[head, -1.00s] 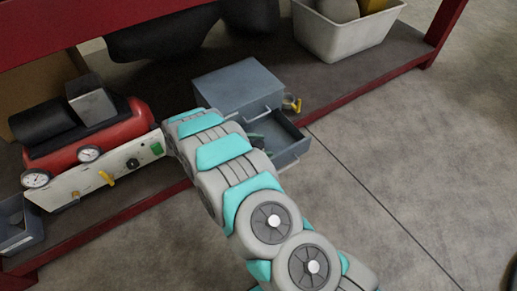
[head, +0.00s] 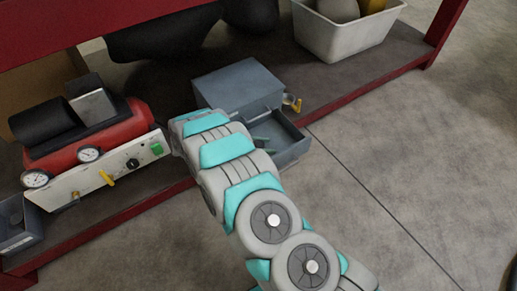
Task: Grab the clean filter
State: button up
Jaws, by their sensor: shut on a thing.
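My arm reaches up from the lower right, and its far end is beside an open grey drawer (head: 292,150). My gripper is hidden behind the arm's end, so its jaws and anything in them do not show. The drawer sticks out from a blue-grey metal cabinet (head: 238,84) on the low shelf. Some small dark greenish shapes (head: 264,142) show inside the drawer, partly covered by my arm; I cannot tell what they are. I cannot make out a clean filter for certain.
A red compressor (head: 120,137) with gauges and a pale front panel stands left on the shelf (head: 345,75). A small grey bin (head: 20,232) is at far left. A white tub (head: 338,42) is at the back right. The floor at right is clear.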

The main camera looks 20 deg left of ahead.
grip_shut()
